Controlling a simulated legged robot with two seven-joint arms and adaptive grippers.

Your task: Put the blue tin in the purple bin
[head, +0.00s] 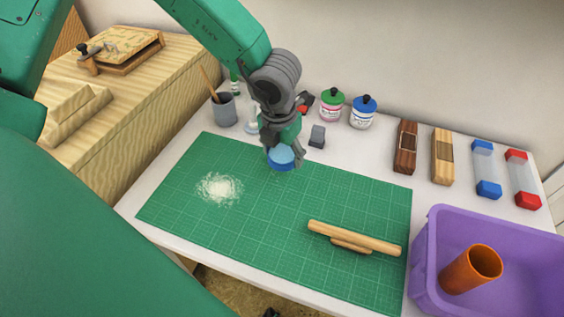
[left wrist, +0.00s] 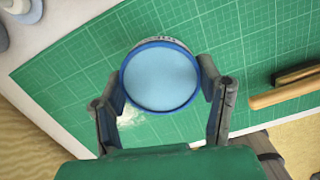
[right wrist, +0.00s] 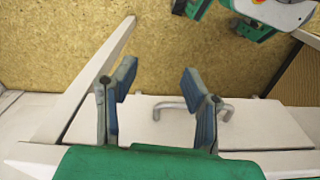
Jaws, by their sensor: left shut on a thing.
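The blue tin (head: 282,160) is round, with a blue rim and a pale blue face. It is at the upper middle of the green mat in the head view, and it fills the centre of the left wrist view (left wrist: 160,78). My left gripper (head: 284,155) is shut on the tin, with one finger on each side. Whether the tin touches the mat I cannot tell. The purple bin (head: 432,240) stands at the right front of the table, with an orange cup (head: 470,268) inside. My right gripper (right wrist: 158,100) is open and empty, shown only in the right wrist view.
Two paint jars (head: 362,112), a grey brush cup (head: 224,109) and a small grey block (head: 317,136) stand behind.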

